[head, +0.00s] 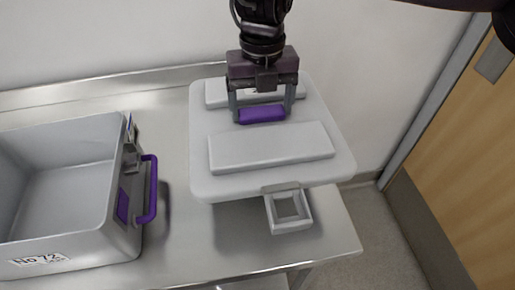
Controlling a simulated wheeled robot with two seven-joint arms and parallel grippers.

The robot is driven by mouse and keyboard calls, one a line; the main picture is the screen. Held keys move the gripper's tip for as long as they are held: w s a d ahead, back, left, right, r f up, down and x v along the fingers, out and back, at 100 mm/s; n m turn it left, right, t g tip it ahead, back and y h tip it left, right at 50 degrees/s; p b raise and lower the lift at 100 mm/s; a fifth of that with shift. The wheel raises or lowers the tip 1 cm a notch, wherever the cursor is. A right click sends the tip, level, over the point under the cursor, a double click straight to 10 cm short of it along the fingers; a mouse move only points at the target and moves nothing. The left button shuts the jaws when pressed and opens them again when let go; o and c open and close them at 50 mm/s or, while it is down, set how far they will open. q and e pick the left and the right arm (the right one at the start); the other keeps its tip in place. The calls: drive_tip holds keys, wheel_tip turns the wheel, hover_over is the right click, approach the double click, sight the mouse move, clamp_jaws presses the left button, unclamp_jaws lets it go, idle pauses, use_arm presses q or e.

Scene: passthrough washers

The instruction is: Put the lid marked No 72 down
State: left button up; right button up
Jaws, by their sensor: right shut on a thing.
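A light grey lid (225,191) with rounded corners and two raised panels is over the right part of the metal table. Its purple handle (262,115) sits between the panels. My right gripper (262,112) points down and is shut on this handle. A grey square loop (288,226) shows at the lid's front edge. A shadow lies on the table below the lid, and the lid seems held above the top. No number can be read on the lid. My left gripper is out of view.
An open grey box (75,258) labelled No 72, with a purple side handle (149,190), stands on the metal table (190,255) at left. The table has a raised back edge against the wall. A wooden door (465,150) is at right, beyond the floor.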

wheel_tip(320, 180, down, 13)
drive_tip(key=shift+r, duration=0.1)
idle(0.4)
drive_tip(key=o, duration=1.5)
drive_tip(key=shift+c, duration=0.2)
wheel_tip(320, 180, up, 12)
drive_tip(key=shift+s, duration=0.15)
